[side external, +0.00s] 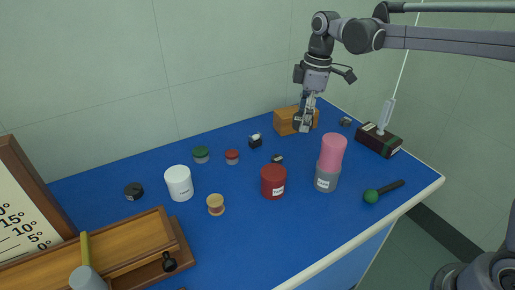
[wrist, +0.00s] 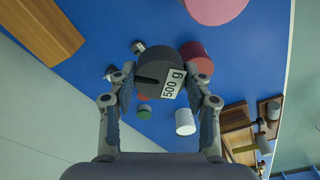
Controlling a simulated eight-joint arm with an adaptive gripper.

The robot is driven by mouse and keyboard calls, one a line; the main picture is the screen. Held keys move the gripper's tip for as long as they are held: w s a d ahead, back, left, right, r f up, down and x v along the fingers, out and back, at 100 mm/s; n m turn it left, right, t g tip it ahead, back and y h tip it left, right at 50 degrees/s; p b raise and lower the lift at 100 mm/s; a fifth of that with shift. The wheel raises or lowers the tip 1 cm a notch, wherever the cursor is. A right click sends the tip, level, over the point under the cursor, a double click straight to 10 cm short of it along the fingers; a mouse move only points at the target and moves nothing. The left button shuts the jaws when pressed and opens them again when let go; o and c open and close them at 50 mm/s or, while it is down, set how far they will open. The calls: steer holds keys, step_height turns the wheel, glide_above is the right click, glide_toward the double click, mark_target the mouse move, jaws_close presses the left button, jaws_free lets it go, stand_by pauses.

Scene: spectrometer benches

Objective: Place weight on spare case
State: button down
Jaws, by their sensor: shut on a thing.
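My gripper (wrist: 160,82) is shut on a dark round weight (wrist: 155,72) with a slot and a white "500 g" label, seen between the fingers in the wrist view. In the side view my gripper (side external: 303,125) points down in front of the orange-brown wooden box (side external: 284,122) at the back of the blue bench, and the weight is hard to make out there. The wooden box also shows at the upper left of the wrist view (wrist: 42,30), apart from the weight. A dark case with a reddish side (side external: 378,141) lies to the right. I cannot tell which is the spare case.
A pink-topped grey cylinder (side external: 328,165), a red pot (side external: 272,182) and a white pot (side external: 179,183) stand nearer the front. Small jars and dark items lie between. A green-ended rod (side external: 383,192) lies near the right edge. Wooden apparatus (side external: 110,255) fills the front left.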

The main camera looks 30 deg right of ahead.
steer(key=w+d+r+m, duration=0.1)
steer(key=w+d+m, duration=0.4)
steer(key=d, duration=0.5)
steer(key=w+d+r+m, duration=0.2)
steer(key=w+d+m, duration=0.2)
steer(key=d, duration=0.6)
steer(key=w+a+f, duration=0.7)
steer(key=a+f, duration=0.2)
steer(key=f, duration=0.2)
steer(key=shift+a+f+t+h, duration=0.2)
steer(key=shift+a+t+h, duration=0.05)
steer(key=shift+t+h, duration=0.15)
steer(key=shift+f, duration=0.2)
steer(key=c, duration=0.6)
jaws_free()
